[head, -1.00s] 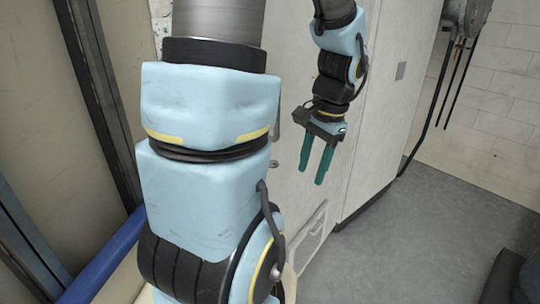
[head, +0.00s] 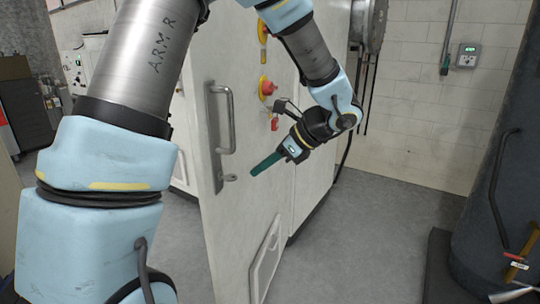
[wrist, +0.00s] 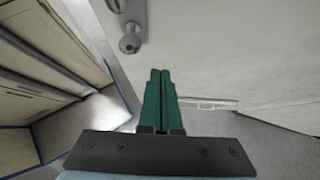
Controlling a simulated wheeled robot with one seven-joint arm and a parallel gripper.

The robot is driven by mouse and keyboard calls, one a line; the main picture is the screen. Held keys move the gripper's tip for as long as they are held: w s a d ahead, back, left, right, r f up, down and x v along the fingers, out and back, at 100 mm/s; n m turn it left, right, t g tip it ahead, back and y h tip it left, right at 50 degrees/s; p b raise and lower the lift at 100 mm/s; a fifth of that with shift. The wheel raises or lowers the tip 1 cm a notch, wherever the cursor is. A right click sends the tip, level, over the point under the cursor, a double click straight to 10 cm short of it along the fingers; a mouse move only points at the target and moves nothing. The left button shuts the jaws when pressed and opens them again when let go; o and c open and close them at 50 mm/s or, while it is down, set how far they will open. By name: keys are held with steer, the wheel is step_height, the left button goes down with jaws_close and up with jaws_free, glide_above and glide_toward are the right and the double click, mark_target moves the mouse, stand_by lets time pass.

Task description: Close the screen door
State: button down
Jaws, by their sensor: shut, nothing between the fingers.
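A tall white door panel (head: 242,215) stands in the middle of the head view. It has a metal pull handle (head: 231,120), a small lock below it and a framed panel low down. I take it to be the screen door. Its left edge stands out with floor visible beyond it; I cannot tell how far it is open. My gripper (head: 255,171) is shut and empty, its green fingers pointing left in front of the door's face, right of the lock. In the wrist view, the closed fingertips (wrist: 160,73) are beside the pale panel, with a round metal knob (wrist: 130,43) ahead.
A red emergency button (head: 267,87) is above my gripper. A dark cylindrical tank (head: 480,210) stands at the right. Grey floor (head: 365,235) is clear between tank and door. A white brick wall is behind. Wooden-looking cabinets (wrist: 50,50) show at left in the wrist view.

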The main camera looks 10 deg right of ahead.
mark_target(237, 171)
steer(key=shift+w+a+f+p, duration=0.35)
steer(key=shift+w+a, duration=0.2)
steer(key=shift+a, duration=0.35)
steer(key=shift+w+a+f+p, duration=0.4)
steer(key=shift+w+a, duration=0.2)
steer(key=shift+a, duration=0.3)
steer(key=shift+w+a+f+p, duration=0.35)
steer(key=shift+w+a, duration=0.2)
steer(key=shift+a, duration=0.35)
